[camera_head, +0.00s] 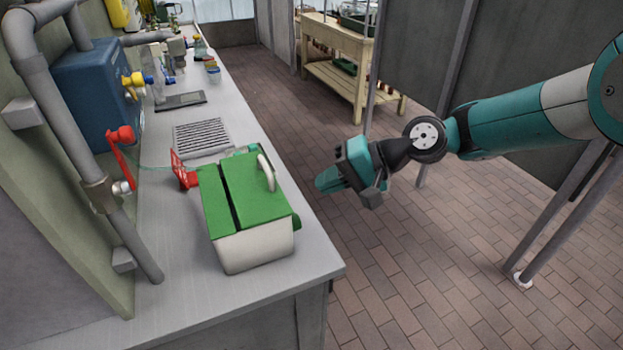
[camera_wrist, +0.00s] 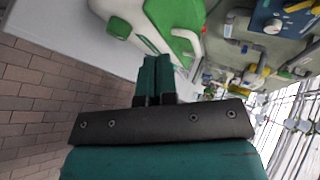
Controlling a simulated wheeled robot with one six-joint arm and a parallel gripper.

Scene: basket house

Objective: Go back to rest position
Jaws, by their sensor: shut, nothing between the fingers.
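My gripper (camera_head: 328,181) is at the end of my teal and grey arm, in the air over the brick floor, just right of the counter's edge in the head view. Its fingers are shut together with nothing between them, and they point left toward the counter. In the wrist view the closed teal fingers (camera_wrist: 153,75) show in the middle. A basket with a green lid (camera_head: 245,192), a white body and a pale handle stands on the counter, left of my gripper and apart from it. The basket (camera_wrist: 180,18) also shows at the top of the wrist view.
The grey counter (camera_head: 180,285) runs along the left, with a red holder (camera_head: 183,171), a drain grille (camera_head: 202,138) and a blue box (camera_head: 97,88) with pipes. A wooden bench (camera_head: 338,62) stands at the back. Metal posts (camera_head: 565,212) stand at right. The brick floor (camera_head: 440,270) between is clear.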

